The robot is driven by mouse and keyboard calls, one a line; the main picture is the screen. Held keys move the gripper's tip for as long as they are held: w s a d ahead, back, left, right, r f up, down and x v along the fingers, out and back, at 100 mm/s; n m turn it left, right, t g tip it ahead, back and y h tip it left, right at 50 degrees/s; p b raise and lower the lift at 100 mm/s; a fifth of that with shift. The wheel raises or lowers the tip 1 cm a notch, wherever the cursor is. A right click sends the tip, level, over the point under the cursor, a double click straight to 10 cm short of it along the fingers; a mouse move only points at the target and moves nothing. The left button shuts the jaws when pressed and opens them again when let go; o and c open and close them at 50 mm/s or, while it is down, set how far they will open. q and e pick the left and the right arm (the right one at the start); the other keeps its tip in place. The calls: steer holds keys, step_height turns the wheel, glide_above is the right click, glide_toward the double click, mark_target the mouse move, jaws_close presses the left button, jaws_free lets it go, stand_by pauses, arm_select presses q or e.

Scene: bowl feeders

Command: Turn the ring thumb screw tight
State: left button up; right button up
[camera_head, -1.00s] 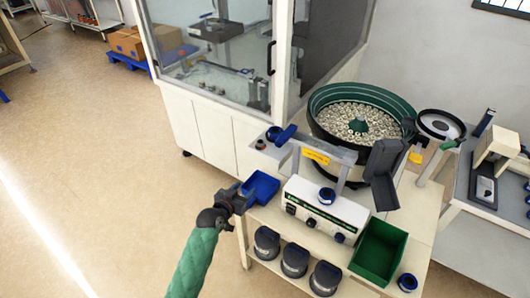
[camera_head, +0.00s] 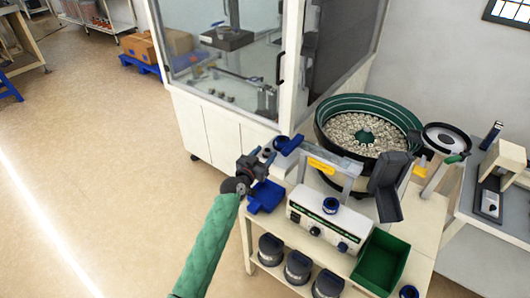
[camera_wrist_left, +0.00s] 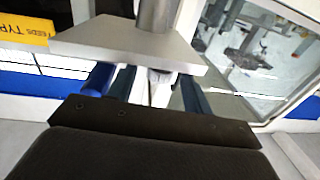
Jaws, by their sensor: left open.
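My left gripper (camera_head: 262,160) is open in the head view, at the left end of the grey bracket (camera_head: 335,168) above the bowl feeder's stand. A blue clamp-like part (camera_head: 289,144) sits at that end, just right of the gripper. In the left wrist view the two dark fingers (camera_wrist_left: 157,92) point at the underside of a grey plate (camera_wrist_left: 130,45) with a round post. A small pale piece (camera_wrist_left: 160,76) shows between them; contact cannot be told. A blue cylinder (camera_wrist_left: 98,79) is beside the left finger. I cannot surely single out the ring thumb screw. My right gripper is out of view.
A blue tray (camera_head: 266,196) lies just below my gripper. The feeder bowl (camera_head: 327,109) full of small parts, a white control box (camera_head: 318,222) and a green bin (camera_head: 381,262) stand to the right. A glazed cabinet (camera_head: 215,128) is behind.

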arm_select(q)
steer(key=shift+w+d, duration=0.2)
steer(key=shift+w, duration=0.1)
steer(key=c, duration=1)
steer(key=shift+o, duration=0.2)
steer(key=shift+f, duration=0.1)
